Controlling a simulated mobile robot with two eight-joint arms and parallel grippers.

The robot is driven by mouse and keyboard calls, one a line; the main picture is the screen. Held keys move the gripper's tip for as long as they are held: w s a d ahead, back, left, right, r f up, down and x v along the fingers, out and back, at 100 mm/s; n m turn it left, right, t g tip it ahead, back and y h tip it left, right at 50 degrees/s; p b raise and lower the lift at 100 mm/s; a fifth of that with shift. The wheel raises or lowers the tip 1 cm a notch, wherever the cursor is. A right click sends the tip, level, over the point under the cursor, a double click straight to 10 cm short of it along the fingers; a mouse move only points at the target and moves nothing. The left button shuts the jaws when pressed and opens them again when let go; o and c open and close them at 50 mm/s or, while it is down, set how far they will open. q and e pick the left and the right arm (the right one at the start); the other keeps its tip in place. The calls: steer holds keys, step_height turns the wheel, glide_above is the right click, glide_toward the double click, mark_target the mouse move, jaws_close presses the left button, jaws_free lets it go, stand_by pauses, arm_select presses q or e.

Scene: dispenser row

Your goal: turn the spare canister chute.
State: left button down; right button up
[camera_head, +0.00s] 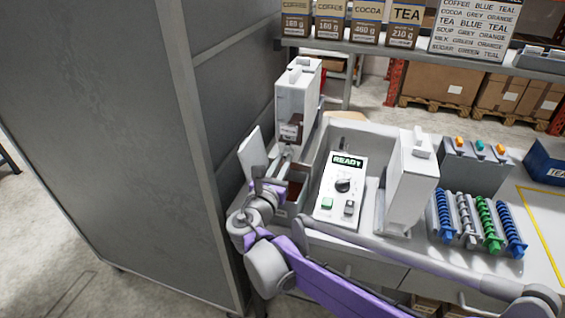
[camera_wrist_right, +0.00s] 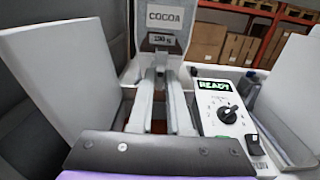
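A tall white canister (camera_head: 296,100) stands at the back left of the station, with a brown label low on its front. A second white canister (camera_head: 410,185) stands right of the control panel. I cannot tell which is the spare one, and no chute is clearly made out. My right gripper (camera_head: 285,163) is low in front of the labelled canister. Its grey fingers (camera_wrist_right: 163,95) point at the canister's lower front; whether they hold anything is unclear. My left gripper is not in view.
A control panel (camera_head: 342,188) reading READY has a black knob and buttons. A white upright plate (camera_head: 252,152) stands close left of the gripper. A tall grey cabinet (camera_head: 100,120) blocks the left. Coiled blue, grey and green parts (camera_head: 465,220) lie at right.

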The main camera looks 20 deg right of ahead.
jaws_close()
steer(key=shift+m, duration=0.4)
steer(key=shift+s+d+f+m+p, duration=0.1)
steer(key=shift+m+p, duration=0.85)
steer(key=shift+m, duration=2.85)
steer(key=shift+f+m+p, duration=0.15)
steer(key=shift+m+p, duration=0.8)
steer(key=shift+m, duration=2.85)
steer(key=shift+s+d+f+m+p, duration=0.1)
steer(key=shift+m+p, duration=0.85)
steer(key=shift+m, duration=2.85)
